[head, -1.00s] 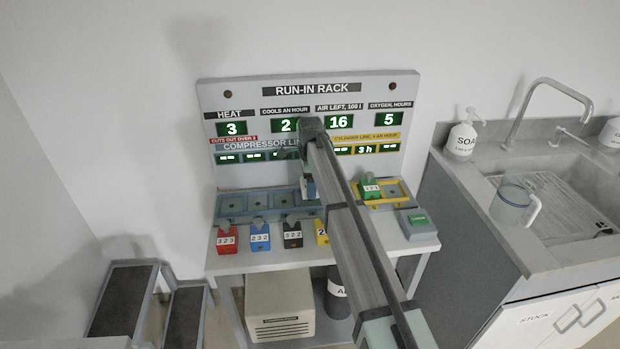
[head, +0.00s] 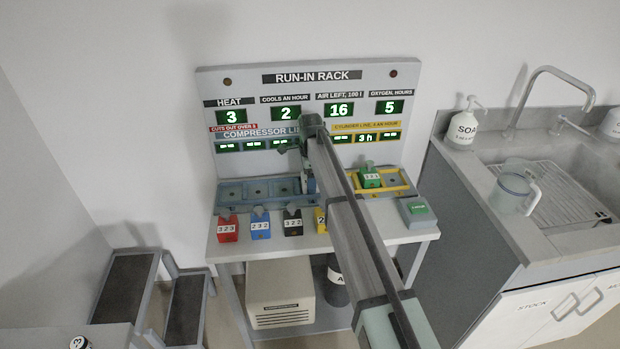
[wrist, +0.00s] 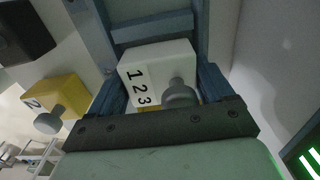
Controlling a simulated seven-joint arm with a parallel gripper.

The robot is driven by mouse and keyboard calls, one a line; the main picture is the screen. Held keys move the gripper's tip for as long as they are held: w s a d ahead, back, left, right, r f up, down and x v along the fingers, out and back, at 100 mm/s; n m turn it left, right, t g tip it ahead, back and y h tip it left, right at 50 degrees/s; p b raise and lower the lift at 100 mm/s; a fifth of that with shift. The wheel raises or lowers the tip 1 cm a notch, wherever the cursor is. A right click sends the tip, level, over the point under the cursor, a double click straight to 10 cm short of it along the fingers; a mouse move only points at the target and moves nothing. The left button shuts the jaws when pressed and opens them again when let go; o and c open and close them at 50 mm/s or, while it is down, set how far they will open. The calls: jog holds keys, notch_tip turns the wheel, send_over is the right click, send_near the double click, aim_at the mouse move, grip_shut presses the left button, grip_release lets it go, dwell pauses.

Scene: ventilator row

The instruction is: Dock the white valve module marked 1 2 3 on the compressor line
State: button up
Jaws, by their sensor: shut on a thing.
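The white valve module marked 1 2 3 (wrist: 160,72) sits between my fingers in the wrist view, its grey knob toward the palm. My gripper (wrist: 158,80) is shut on it. In the head view my gripper (head: 308,184) is low at the right end of the blue compressor line tray (head: 265,207), and the arm hides most of the module. Blue-grey frame bars show close beyond the module in the wrist view. I cannot tell whether the module touches the tray. Bays to the left in the tray look empty.
Red (head: 227,231), blue (head: 260,229), black (head: 292,227) and yellow (head: 321,220) modules stand along the front of the bench. A green module (head: 370,177) sits in the yellow cylinder line tray (head: 399,189). A green-button box (head: 417,212) is at the right.

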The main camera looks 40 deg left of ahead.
jog(key=shift+d+f, duration=0.1)
jog(key=shift+f, duration=0.4)
jog(key=shift+s+f, duration=0.1)
jog(key=shift+f, duration=0.15)
jog(key=shift+d+f, duration=0.1)
jog(key=shift+f, duration=0.15)
jog(key=shift+s, duration=0.1)
jog(key=o, duration=1.2)
jog(key=shift+c, duration=0.2)
notch_tip(320, 180, up, 16)
